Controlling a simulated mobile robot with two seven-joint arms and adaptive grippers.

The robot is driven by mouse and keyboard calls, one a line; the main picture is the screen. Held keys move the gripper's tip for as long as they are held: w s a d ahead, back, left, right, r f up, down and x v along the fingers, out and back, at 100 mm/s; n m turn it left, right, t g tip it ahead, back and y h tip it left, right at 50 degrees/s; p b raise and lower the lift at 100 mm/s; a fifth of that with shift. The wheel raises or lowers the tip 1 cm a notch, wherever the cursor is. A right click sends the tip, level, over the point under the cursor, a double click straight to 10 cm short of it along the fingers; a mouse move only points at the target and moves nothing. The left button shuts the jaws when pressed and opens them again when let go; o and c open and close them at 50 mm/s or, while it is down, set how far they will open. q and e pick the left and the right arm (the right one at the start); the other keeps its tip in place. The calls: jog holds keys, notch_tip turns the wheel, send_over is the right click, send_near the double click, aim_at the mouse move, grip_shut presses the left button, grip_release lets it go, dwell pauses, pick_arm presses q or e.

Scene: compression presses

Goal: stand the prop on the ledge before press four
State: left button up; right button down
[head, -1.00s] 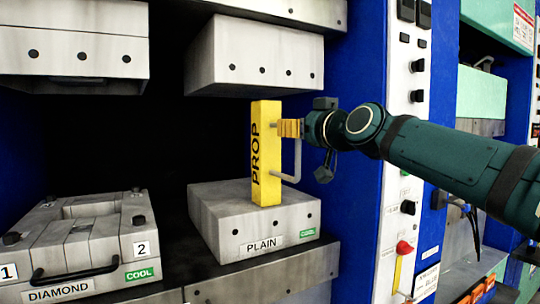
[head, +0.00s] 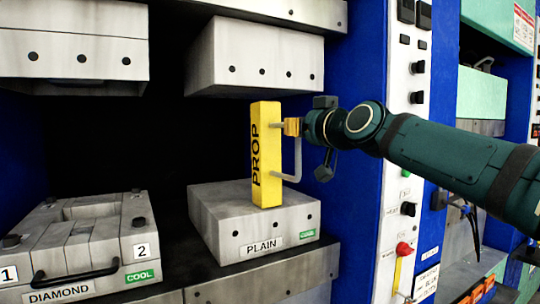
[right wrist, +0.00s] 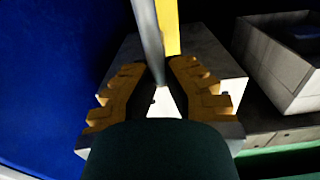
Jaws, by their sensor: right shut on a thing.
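The prop (head: 266,155) is an upright yellow block marked PROP with a grey handle (head: 298,160) on its right side. It stands over the top of the grey block labelled PLAIN (head: 245,222), near its front edge; I cannot tell for sure whether its foot touches. My right gripper (head: 291,127) comes from the right and is shut on the prop's handle near its upper end. In the right wrist view, the gripper's yellow fingers (right wrist: 160,75) lie either side of the grey bar, with a strip of the yellow prop (right wrist: 168,28) beyond. My left gripper is not in view.
A grey block labelled DIAMOND (head: 75,250) with a black handle sits at left. A press's upper platen (head: 270,60) hangs above the prop. A blue post (head: 355,130) and a white control panel (head: 398,170) stand to the right. A dark gap lies behind.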

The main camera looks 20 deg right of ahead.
jog(key=shift+r, duration=0.35)
jog(key=shift+s, duration=0.15)
jog(key=s+d+b, duration=0.1)
jog(key=s+b, duration=0.3)
jog(key=s, duration=1.3)
jog(key=shift+d, duration=0.15)
dwell(1.1)
jog(key=shift+w, duration=0.1)
